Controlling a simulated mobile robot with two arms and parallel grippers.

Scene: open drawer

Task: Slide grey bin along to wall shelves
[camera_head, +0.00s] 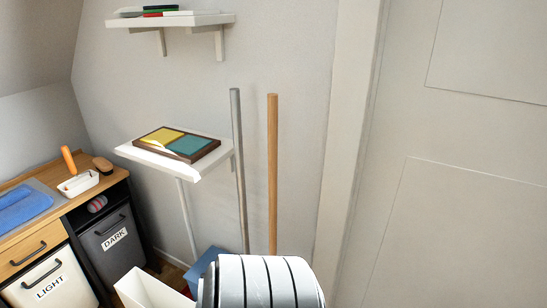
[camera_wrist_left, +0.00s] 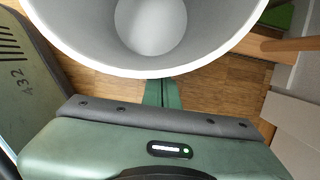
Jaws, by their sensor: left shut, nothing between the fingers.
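A round grey bin (camera_wrist_left: 88,55), open at the top and empty as far as I can see, fills the top of the left wrist view. My left gripper (camera_wrist_left: 162,90) is shut and empty, just outside the near side of the bin; the rim hides its fingertips, so I cannot tell whether they touch the wall. I cannot make out the bin for certain in the head view. The wall shelves are an upper white shelf (camera_head: 188,21) and a lower white shelf (camera_head: 205,172) holding a framed yellow and teal board (camera_head: 180,143). My right gripper is not in view.
A grey pole (camera_head: 238,165) and a wooden pole (camera_head: 273,170) lean on the wall right of the lower shelf. A blue box (camera_head: 203,264) and a white box (camera_head: 148,290) stand below. A cabinet with a DARK bin (camera_head: 108,255) and LIGHT bin (camera_head: 65,296) is left.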

